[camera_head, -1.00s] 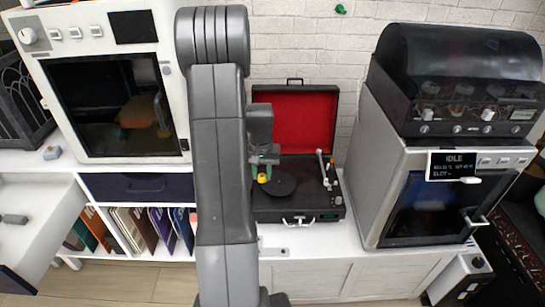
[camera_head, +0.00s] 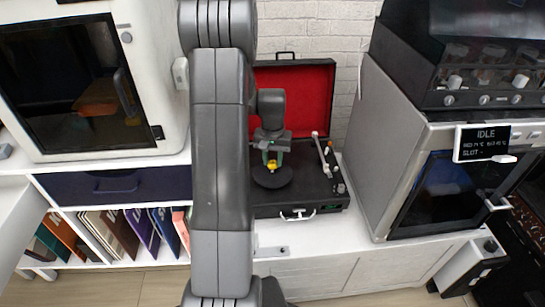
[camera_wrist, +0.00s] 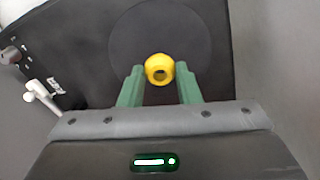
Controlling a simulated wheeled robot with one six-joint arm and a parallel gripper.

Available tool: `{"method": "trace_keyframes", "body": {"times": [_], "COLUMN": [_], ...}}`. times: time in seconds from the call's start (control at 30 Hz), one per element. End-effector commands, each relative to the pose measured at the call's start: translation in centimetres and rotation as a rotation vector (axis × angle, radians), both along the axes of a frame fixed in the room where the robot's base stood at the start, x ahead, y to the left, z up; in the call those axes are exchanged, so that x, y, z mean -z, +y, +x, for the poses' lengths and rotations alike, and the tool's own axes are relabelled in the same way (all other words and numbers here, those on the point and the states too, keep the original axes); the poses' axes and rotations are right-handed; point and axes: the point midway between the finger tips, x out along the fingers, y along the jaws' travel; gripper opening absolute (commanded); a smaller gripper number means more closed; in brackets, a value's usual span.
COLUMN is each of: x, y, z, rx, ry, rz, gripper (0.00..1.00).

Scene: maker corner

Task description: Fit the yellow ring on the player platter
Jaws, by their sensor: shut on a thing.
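The yellow ring (camera_wrist: 159,69) is small, with a dark hole facing the wrist camera. My gripper (camera_wrist: 160,72) is shut on it, one green finger on each side. In the head view my gripper (camera_head: 270,158) points down with the yellow ring (camera_head: 272,165) at its tips. The ring shows in front of the round black platter (camera_head: 271,178) of the open record player (camera_head: 300,202). In the wrist view the ring overlaps the near part of the platter (camera_wrist: 160,30). I cannot tell the height of the gap below the ring. The platter's centre is not clearly visible.
The white tonearm (camera_head: 321,150) stands right of the platter; it also shows at left in the wrist view (camera_wrist: 42,95). The player's red-lined lid (camera_head: 306,100) stands open behind. A grey machine (camera_head: 400,160) stands close on the right. A white cabinet machine (camera_head: 150,60) is on the left.

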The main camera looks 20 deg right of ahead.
Motion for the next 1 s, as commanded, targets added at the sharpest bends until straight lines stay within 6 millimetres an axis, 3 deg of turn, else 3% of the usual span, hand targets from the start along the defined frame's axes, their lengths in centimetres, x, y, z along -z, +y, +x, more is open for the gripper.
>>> {"method": "trace_keyframes", "body": {"times": [0.03,0.2,1.0], "x": [0.94,1.78,1.75], "y": [0.01,0.01,0.03], "z": [0.0,0.01,-0.04], "rx": [0.0,0.0,0.0], "ry": [0.001,0.0,0.0], "rz": [0.0,0.0,0.0], "gripper": [0.09,0.09,0.09]}}
